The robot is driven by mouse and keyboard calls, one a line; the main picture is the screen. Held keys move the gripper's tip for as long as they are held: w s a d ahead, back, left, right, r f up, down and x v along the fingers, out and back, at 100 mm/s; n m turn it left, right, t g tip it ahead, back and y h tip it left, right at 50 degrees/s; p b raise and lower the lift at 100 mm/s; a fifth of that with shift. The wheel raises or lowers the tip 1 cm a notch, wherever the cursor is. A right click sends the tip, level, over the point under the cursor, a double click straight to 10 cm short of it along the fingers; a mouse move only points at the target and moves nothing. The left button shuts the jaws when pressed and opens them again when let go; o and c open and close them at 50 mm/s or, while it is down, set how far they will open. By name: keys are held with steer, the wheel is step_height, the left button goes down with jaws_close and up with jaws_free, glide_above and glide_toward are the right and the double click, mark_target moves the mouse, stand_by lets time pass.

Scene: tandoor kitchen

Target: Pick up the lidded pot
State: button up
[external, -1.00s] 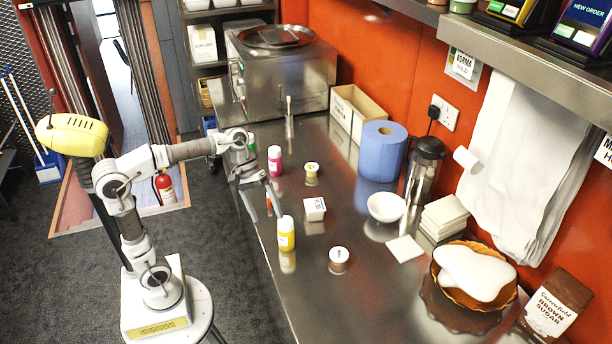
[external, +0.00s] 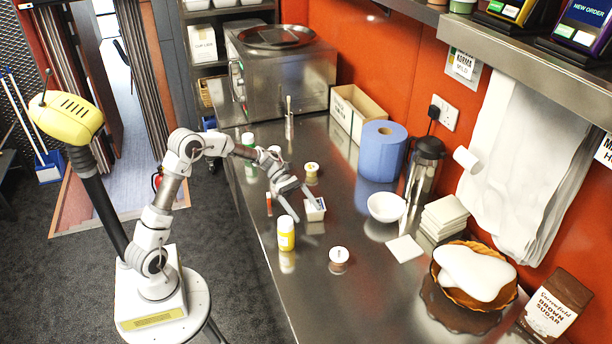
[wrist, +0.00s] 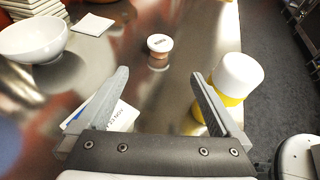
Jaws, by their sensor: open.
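A small lidded pot (external: 338,260) with a white lid and a brownish body stands upright on the steel counter. In the wrist view the pot (wrist: 159,50) is ahead of my fingers, in line with the gap between them and apart from both. Dark marks show on its lid. My gripper (external: 307,212) is open with nothing between its fingers, above the counter by the small white box. Both fingers show in the wrist view (wrist: 160,75). A second small pot (external: 312,169) with a pale yellowish top stands farther back.
A yellow bottle with a white cap (external: 286,236) stands close to my gripper, beside the right finger in the wrist view (wrist: 236,80). The white box (wrist: 124,120) lies by the left finger. A white bowl (external: 386,207) and white tile (external: 405,248) are right. The counter around the pot is clear.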

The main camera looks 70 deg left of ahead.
steer(key=b, duration=0.3)
glide_toward(336, 251)
steer(key=x, duration=0.3)
steer(key=shift+f, duration=0.4)
steer(key=b+x, duration=0.1)
steer(key=x, duration=0.5)
steer(key=shift+r+b, duration=0.1)
steer(key=shift+b, duration=0.3)
steer(key=shift+w+d, duration=0.1)
steer(key=shift+d, duration=0.2)
steer(key=c, duration=1.2)
steer(key=shift+r, duration=0.15)
